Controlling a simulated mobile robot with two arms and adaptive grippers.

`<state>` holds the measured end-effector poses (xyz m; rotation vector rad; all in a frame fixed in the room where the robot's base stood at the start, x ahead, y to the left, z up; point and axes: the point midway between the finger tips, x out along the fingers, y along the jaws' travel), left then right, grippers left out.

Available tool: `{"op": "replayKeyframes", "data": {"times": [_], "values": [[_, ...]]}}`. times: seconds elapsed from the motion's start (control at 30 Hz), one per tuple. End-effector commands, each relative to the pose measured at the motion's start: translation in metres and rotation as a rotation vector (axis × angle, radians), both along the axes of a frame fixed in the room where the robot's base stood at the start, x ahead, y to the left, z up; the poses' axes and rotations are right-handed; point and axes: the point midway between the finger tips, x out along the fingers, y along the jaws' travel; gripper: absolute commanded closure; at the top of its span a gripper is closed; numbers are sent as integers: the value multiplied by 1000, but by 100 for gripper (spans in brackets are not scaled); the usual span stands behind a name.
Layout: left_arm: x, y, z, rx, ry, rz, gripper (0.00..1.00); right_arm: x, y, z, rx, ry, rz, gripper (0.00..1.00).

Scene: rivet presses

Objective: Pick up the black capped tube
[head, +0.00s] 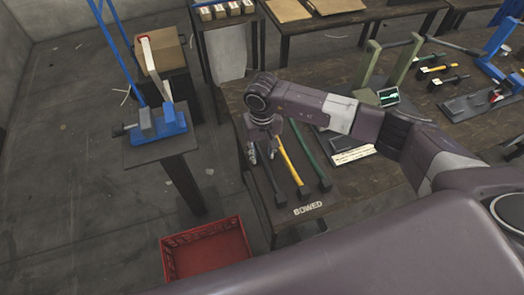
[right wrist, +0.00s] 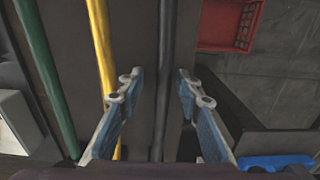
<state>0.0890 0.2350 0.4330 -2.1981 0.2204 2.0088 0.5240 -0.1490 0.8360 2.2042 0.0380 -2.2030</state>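The black capped tube (right wrist: 163,60) is a dark, straight tube running up the middle of the right wrist view. In the head view (head: 269,178) it is the leftmost of three tubes on the dark board, partly hidden by my gripper. My right gripper (head: 262,152) points down over it. In the right wrist view (right wrist: 158,80) its two fingers are apart, one on each side of the tube, with no visible contact. Whether they reach down to the tube's height is unclear. My left gripper is not in view.
A yellow tube (head: 288,163) and a green tube (head: 310,157) lie beside it, above a "BOWED" label (head: 308,208). A red crate (head: 205,250) is on the floor. A blue vise (head: 158,123) stands on a small stand to the left. A small screen (head: 389,96) is beyond my arm.

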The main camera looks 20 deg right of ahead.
Motion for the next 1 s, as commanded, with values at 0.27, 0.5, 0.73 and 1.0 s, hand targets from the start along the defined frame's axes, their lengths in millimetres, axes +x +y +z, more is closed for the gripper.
{"op": "replayKeyframes", "data": {"times": [0.27,0.5,0.73,1.0], "values": [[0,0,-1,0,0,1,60,0,0,0,1,0,0,78],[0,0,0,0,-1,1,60,0,0,0,1,0,-1,100],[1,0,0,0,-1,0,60,0,0,0,2,-1,-1,100],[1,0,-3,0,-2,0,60,1,0,8,2,-2,-1,100]]}}
